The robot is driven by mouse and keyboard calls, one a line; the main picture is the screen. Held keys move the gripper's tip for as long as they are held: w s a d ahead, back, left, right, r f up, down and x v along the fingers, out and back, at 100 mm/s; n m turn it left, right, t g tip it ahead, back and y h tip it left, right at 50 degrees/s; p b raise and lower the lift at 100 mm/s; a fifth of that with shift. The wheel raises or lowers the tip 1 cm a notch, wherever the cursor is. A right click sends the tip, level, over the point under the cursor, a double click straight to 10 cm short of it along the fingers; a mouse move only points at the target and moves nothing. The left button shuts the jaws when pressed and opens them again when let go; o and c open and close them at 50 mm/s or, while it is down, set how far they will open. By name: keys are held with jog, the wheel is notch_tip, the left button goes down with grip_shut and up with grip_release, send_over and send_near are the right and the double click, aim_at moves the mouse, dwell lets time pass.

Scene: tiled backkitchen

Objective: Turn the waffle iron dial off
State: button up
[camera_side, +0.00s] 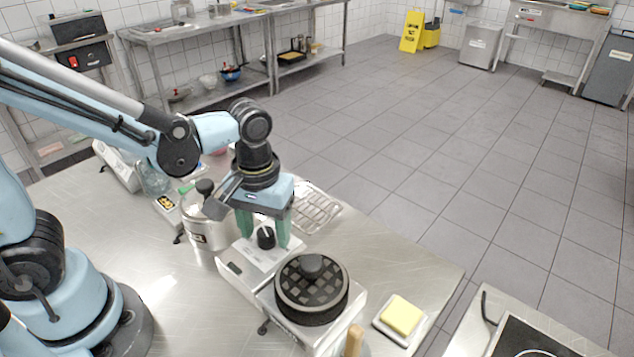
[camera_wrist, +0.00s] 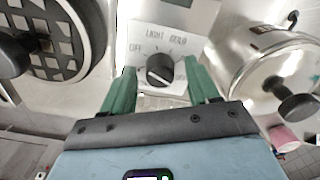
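The waffle iron (camera_side: 311,292) has a round dark grid plate with a black knob, and a white control panel. The plate also shows at the left of the wrist view (camera_wrist: 62,38). Its black dial (camera_wrist: 160,71) sits on the panel, with OFF printed at its upper left and LIGHT and another word above. I cannot tell for certain where the dial points. My gripper (camera_side: 264,228) is open, pointing down over the panel. Its green fingers stand on either side of the dial (camera_side: 266,238), with visible gaps in the wrist view.
A steel pot with a lid (camera_side: 207,228) stands close left of my gripper; it shows at the right of the wrist view. A wire rack (camera_side: 316,208) lies behind. A yellow sponge (camera_side: 401,315) lies on a tray at the right. Bare steel table lies at front left.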

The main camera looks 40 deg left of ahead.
aim_at(265, 231)
notch_tip(265, 231, up, 12)
dwell(0.9)
jog(key=a+f+m+t, duration=0.3)
jog(key=a+m+t, duration=0.1)
jog(key=a+t, duration=0.3)
jog(key=shift+w+a+f+m, duration=0.25)
jog(key=shift+w+f+m, duration=0.05)
jog(key=shift+w+f, duration=0.1)
